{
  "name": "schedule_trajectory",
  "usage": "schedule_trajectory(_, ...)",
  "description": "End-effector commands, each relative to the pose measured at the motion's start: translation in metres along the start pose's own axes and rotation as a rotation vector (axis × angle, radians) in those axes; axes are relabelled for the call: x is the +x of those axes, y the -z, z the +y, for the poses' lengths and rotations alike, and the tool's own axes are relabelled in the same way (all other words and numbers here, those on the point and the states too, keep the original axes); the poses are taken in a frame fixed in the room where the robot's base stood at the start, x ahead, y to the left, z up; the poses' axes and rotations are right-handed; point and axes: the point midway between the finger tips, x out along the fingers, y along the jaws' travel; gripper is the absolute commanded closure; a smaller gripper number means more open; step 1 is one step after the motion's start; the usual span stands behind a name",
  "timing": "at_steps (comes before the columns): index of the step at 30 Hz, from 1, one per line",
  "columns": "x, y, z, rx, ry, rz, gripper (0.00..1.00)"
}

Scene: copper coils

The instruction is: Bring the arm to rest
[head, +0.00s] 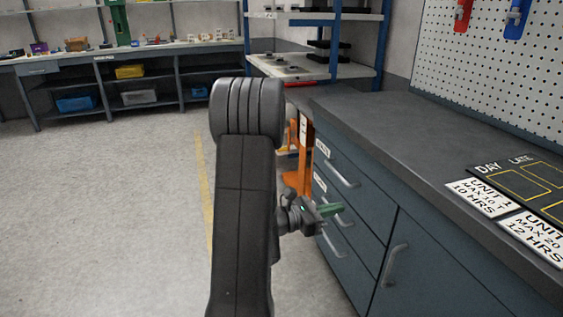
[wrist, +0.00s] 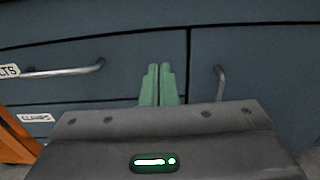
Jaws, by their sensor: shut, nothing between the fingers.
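My arm stands upright in the middle of the head view, with its dark links in front of the floor. My gripper (head: 331,209) sticks out to the right of the arm, low beside the drawers of the workbench. In the wrist view my gripper (wrist: 159,70) shows two green fingers side by side, shut with nothing between them. The fingers point at the blue-grey cabinet front (wrist: 130,55). A drawer handle (wrist: 75,71) lies left of them and a door handle (wrist: 221,84) right of them. I cannot tell the exact gap to the cabinet.
The workbench (head: 375,115) runs along the right, with a label board (head: 535,185) on top. An orange object (head: 298,170) stands behind my arm by the bench end. A shelf rack (head: 320,70) and a far bench (head: 150,50) stand behind. The floor (head: 110,210) at left is clear.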

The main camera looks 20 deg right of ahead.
Motion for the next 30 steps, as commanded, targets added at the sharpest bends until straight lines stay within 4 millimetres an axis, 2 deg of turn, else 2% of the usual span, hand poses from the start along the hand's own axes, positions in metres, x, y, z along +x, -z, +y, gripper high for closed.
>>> schedule_trajectory(8,0.002,0.0,0.0,0.0,0.001,0.0,1.0)
schedule_trajectory(13,0.014,0.001,0.0,0.003,0.003,-0.001,1.0)
schedule_trajectory(30,0.106,0.0,-0.003,0.001,0.004,-0.001,1.0)
